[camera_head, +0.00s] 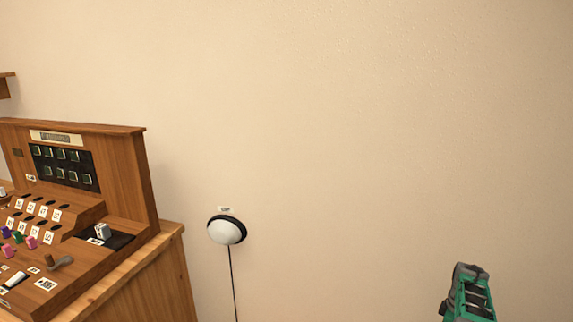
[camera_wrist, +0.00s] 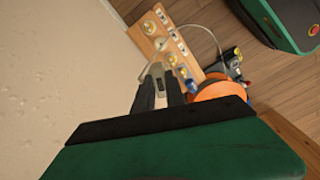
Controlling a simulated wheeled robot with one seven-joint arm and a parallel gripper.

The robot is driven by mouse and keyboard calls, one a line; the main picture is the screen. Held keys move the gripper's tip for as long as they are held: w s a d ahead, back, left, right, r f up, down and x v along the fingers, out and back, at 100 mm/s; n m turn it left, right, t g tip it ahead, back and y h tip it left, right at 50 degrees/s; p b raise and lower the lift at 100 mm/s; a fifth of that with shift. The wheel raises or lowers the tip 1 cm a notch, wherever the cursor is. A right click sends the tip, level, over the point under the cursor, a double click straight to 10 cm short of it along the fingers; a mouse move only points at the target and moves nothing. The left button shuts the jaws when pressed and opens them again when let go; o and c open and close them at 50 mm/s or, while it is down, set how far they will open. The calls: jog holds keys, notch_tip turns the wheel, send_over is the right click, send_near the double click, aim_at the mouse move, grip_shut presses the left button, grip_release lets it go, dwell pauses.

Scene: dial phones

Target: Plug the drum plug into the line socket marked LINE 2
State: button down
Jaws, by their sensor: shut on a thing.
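In the wrist view my gripper (camera_wrist: 165,88) is shut on a small pale plug (camera_wrist: 157,76), which I take to be the drum plug. A thin light cable (camera_wrist: 200,27) arcs from near it, over the board, toward the orange drum (camera_wrist: 218,86). The wooden socket board (camera_wrist: 147,46) lies beyond my fingertips, with several round brass-coloured sockets and small white labels. The labels are too small to read, so I cannot tell which socket is LINE 2. The plug appears close to the board; touching or apart is unclear.
In the head view a wooden switchboard (camera_head: 130,180) stands at the left. A white round wall lamp or bell (camera_head: 226,230) hangs beside it with a cord below. A blue item (camera_wrist: 190,85) sits at the board's lower end. The wall at right is bare.

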jog(key=shift+s+d+f+b, duration=0.1)
jog(key=shift+f+b, duration=7.85)
jog(key=shift+f, duration=1.4)
jog(key=shift+s+d+f+b, duration=0.1)
jog(key=shift+f+b, duration=7.85)
jog(key=shift+f, duration=1.35)
jog(key=shift+w+a, duration=0.2)
jog(key=shift+a, duration=0.15)
jog(key=shift+f, duration=0.7)
jog(key=c, duration=1.3)
grip_release()
